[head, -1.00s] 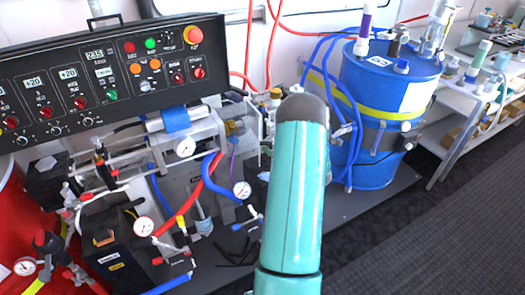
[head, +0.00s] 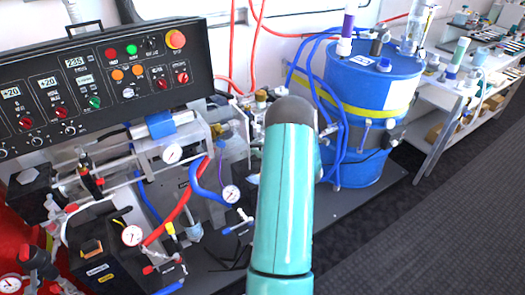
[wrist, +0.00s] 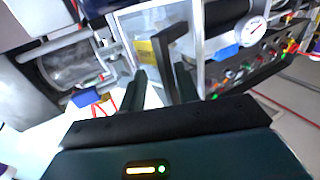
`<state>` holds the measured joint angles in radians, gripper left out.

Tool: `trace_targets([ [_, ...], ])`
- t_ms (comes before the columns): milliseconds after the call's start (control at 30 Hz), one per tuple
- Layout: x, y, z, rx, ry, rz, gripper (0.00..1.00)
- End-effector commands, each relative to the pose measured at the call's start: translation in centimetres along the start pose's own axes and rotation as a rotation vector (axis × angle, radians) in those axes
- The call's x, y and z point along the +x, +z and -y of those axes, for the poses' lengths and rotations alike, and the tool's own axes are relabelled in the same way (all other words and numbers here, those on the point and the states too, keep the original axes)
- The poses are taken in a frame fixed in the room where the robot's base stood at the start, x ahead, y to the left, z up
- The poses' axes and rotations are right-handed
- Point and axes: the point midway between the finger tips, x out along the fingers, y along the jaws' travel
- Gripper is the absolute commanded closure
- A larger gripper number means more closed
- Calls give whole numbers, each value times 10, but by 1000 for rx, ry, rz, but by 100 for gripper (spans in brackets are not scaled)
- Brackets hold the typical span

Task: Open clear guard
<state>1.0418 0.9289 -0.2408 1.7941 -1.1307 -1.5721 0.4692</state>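The clear guard (wrist: 139,22) shows in the wrist view as a see-through pane in a light metal frame, with yellow parts visible behind it. A black bar handle (wrist: 166,62) stands in front of the pane. My gripper (wrist: 161,75) is open, with one dark finger on each side of the handle's lower part. I cannot tell whether either finger touches the handle. The guard looks closed. In the head view, my teal arm covers the middle, and my gripper and the guard's handle cannot be made out there.
The black control panel (head: 85,125) with buttons and displays stands at the left; it also shows at the right in the wrist view (wrist: 262,62). Hoses and gauges crowd the machine's front. A blue drum (head: 360,165) stands right of my arm. The floor at right is clear.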

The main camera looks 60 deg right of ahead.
Motion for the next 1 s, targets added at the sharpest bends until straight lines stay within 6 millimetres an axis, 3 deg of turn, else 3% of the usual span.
trace_targets([
  [233,-4,1,-1,1,3,2,68],
  [367,-16,1,-1,1,5,4,68],
  [800,-109,1,-2,1,7,2,68],
  [1000,-136,0,-1,0,4,2,68],
])
